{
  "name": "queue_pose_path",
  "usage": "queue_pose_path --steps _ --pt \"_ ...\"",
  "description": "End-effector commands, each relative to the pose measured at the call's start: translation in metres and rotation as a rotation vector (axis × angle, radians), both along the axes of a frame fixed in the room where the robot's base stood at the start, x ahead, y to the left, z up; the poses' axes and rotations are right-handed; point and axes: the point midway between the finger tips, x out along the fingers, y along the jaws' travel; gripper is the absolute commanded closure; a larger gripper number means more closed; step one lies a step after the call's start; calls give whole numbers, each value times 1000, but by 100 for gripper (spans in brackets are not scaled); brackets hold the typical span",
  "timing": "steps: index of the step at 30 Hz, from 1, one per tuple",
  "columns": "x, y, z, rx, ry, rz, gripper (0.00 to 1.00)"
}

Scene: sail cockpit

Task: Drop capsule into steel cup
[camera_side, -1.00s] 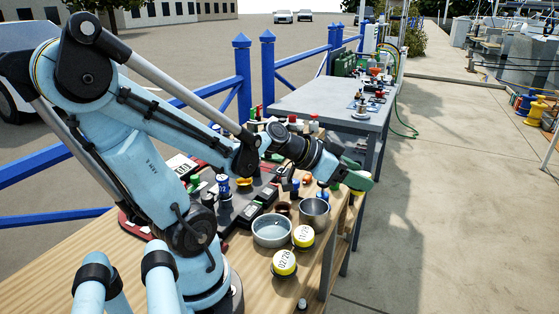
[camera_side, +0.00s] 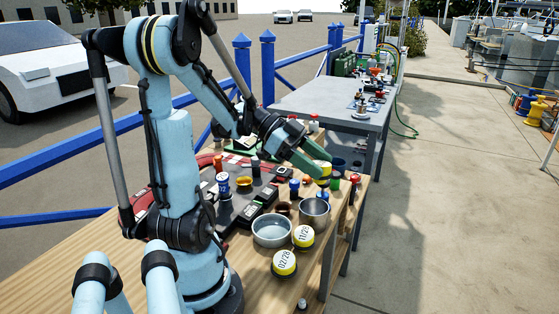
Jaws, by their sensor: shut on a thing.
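My gripper (camera_side: 318,168) has green fingers and is shut on a yellow-and-white capsule (camera_side: 325,169), partly hidden by the fingers. It holds the capsule over the far right part of the wooden table. The steel cup (camera_side: 315,212) stands upright near the table's right edge, below the gripper in the picture and apart from it.
A wider grey metal bowl (camera_side: 272,231) stands left of the cup. Small bottles, a red-topped item (camera_side: 355,181) and dark boxes (camera_side: 263,197) crowd the table behind. A grey table (camera_side: 325,105) stands beyond. Bare wood (camera_side: 262,292) shows at the front.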

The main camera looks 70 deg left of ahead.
Motion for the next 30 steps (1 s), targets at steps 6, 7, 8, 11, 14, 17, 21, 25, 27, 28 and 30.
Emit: queue_pose_path --steps 6,7,8,11,14,17,21,25,27,28,30 --pt "1 0 -25 0 0 1 74" --pt "1 0 -28 0 0 1 74" --pt "1 0 -31 0 0 1 74" --pt "0 0 -38 0 0 1 74" --pt "0 -1 -42 0 0 1 74" --pt "0 -1 -43 0 0 1 74" --pt "0 -1 -43 0 0 1 74" --pt "0 -1 -43 0 0 1 34" --pt "0 -1 -43 0 0 1 23" --pt "0 -1 -43 0 0 1 19" --pt "0 -1 -43 0 0 1 14"
